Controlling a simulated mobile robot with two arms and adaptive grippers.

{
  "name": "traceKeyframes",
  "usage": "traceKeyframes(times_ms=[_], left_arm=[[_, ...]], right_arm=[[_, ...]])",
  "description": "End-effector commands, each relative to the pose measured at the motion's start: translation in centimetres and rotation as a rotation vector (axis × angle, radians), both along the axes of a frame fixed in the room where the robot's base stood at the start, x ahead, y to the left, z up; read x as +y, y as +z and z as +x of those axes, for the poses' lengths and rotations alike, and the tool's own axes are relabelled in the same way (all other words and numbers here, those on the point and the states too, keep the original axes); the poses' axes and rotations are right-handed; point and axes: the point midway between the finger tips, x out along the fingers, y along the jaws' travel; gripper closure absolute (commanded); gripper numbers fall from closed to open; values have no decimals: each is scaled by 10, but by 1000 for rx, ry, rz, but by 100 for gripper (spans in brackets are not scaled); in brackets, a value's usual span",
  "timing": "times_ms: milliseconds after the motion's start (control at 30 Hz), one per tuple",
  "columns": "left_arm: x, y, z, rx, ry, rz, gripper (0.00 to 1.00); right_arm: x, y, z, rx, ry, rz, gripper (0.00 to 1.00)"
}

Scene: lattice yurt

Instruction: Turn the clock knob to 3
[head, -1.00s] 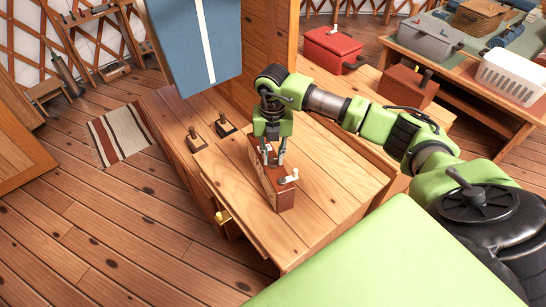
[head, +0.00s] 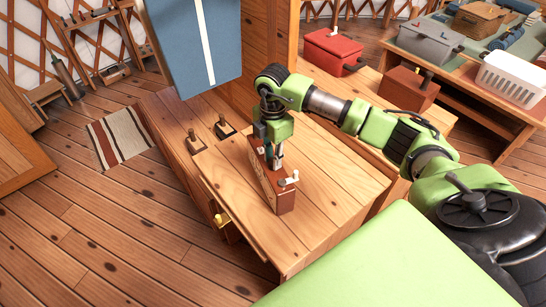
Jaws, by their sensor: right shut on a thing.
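The clock (head: 286,204) looks like a small red-brown box with a paler face on its left side. It stands on the wooden bench top, with a white handle on its near top end. My right gripper (head: 275,163) points straight down at the top of the box. Its fingers are shut on the clock knob, which they mostly hide. I cannot read the knob's angle or any numbers. My left gripper is not in view.
The wooden bench top (head: 330,205) is clear around the box. Two small dark-based wooden pegs (head: 224,126) stand at its left edge. A blue panel (head: 195,45) hangs behind. A red box (head: 334,50) and brown box (head: 408,88) stand farther back.

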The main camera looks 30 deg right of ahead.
Motion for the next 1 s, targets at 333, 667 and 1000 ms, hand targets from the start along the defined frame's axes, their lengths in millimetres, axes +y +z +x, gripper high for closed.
traceKeyframes(times_ms=[333, 667, 1000], left_arm=[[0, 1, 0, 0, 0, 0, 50], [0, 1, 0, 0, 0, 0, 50], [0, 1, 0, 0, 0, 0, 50]], right_arm=[[0, 1, 1, -2, -190, 1, 100], [0, 1, 0, -1, -246, 1, 100], [0, 1, 0, -1, -247, 1, 100]])
